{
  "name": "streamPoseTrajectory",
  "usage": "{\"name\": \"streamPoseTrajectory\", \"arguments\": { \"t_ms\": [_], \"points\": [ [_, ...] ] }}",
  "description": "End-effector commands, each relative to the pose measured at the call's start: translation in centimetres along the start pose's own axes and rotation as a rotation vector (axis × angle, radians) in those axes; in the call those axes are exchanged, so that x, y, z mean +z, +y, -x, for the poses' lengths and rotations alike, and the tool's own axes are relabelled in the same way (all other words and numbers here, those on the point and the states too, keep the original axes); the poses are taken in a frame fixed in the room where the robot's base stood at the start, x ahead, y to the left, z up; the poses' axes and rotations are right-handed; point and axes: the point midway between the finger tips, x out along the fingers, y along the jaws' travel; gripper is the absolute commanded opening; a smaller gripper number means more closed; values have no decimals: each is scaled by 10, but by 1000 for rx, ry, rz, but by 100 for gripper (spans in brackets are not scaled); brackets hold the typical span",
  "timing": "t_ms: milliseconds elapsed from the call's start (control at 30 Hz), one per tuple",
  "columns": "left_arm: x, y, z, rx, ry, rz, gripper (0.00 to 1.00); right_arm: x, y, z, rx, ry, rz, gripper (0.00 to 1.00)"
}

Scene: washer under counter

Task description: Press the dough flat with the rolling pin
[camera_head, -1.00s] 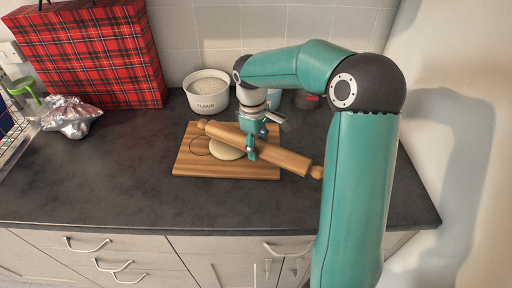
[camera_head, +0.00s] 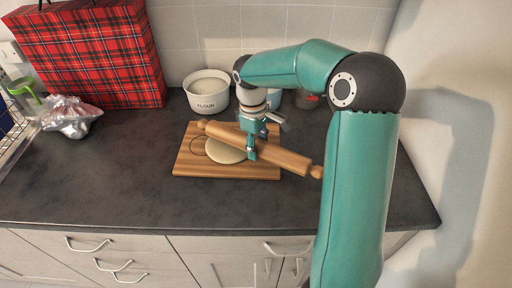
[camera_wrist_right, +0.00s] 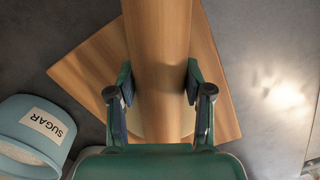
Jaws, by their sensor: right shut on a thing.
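The wooden rolling pin (camera_head: 284,158) lies slantwise over the pale dough (camera_head: 222,153), partly covering it. In the wrist view the pin (camera_wrist_right: 158,50) runs between the fingers, with pale dough (camera_wrist_right: 135,122) showing beside it. My right gripper (camera_head: 251,154) is shut on the pin's barrel; it also shows in the wrist view (camera_wrist_right: 158,88). The dough lies on the striped wooden board (camera_head: 195,169), which has a dark circle outline (camera_head: 194,142) partly covered by dough. I cannot tell how firmly the pin touches the dough. My left gripper is not in view.
A white flour bowl (camera_head: 208,92) stands behind the board. A sugar container (camera_wrist_right: 35,125) shows in the wrist view. A red tartan bag (camera_head: 90,55) and a foil-like bundle (camera_head: 70,117) are at the left. The dark counter (camera_head: 110,175) is clear left of the board.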

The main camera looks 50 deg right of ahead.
Motion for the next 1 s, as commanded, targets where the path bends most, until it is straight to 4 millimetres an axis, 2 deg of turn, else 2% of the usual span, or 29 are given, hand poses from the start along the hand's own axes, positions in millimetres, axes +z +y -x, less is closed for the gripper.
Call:
{"name": "streamPoseTrajectory", "arguments": {
  "t_ms": [33, 100, 500, 1000],
  "points": [
    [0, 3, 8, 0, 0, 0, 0, 0, 0, 10, 2, 3, 0, 14],
    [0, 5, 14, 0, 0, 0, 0, 1, 0, 17, 2, 3, -1, 14],
    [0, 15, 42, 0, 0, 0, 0, 5, 0, 53, 1, 3, 0, 14],
    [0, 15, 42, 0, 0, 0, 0, 5, 0, 54, 1, 3, 0, 14]
  ]
}}
